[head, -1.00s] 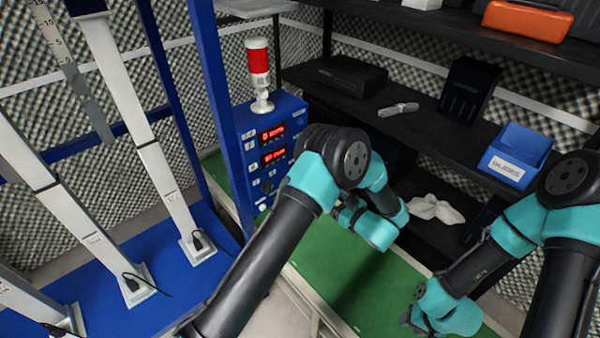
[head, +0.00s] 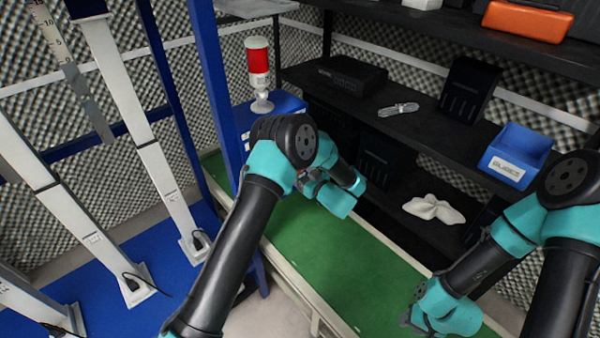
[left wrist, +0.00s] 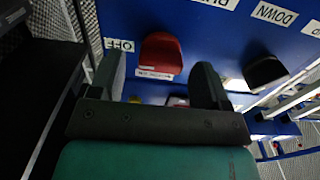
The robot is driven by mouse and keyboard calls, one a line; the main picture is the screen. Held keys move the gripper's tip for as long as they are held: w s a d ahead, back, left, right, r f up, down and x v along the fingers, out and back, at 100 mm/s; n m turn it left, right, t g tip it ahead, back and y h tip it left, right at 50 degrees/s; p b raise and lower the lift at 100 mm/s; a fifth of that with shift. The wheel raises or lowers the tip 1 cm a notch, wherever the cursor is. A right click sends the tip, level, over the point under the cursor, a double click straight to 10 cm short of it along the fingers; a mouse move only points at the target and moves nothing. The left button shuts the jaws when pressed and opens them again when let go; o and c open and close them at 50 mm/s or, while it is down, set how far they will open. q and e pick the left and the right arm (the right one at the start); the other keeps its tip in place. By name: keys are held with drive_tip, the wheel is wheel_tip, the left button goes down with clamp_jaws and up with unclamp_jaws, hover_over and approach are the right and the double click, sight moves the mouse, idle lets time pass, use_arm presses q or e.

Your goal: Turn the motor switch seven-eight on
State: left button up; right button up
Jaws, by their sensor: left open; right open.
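The blue control box (head: 285,102) stands left of centre in the head view, its front mostly covered by my left arm. In the left wrist view its blue panel (left wrist: 215,42) carries a red switch (left wrist: 160,54) beside an "OFF" label (left wrist: 120,45) and a black switch (left wrist: 265,73) to the right. Lettering under the switches is too small to read, so I cannot tell which is motor seven-eight. My left gripper (left wrist: 159,80) is open, its fingers either side of the red switch in the picture; contact is not clear. My right gripper (head: 415,318) is open, low at the right.
A red-and-white beacon (head: 259,72) stands on the box. A green conveyor belt (head: 355,265) runs below my arms. Dark shelves at the right hold a blue bin (head: 516,156), an orange case (head: 528,20) and a white cloth (head: 433,208). White posts (head: 165,170) stand at the left.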

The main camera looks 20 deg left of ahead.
use_arm(q)
drive_tip(key=shift+w+a, duration=0.3)
drive_tip(key=shift+a, duration=0.15)
drive_tip(key=c, duration=0.9)
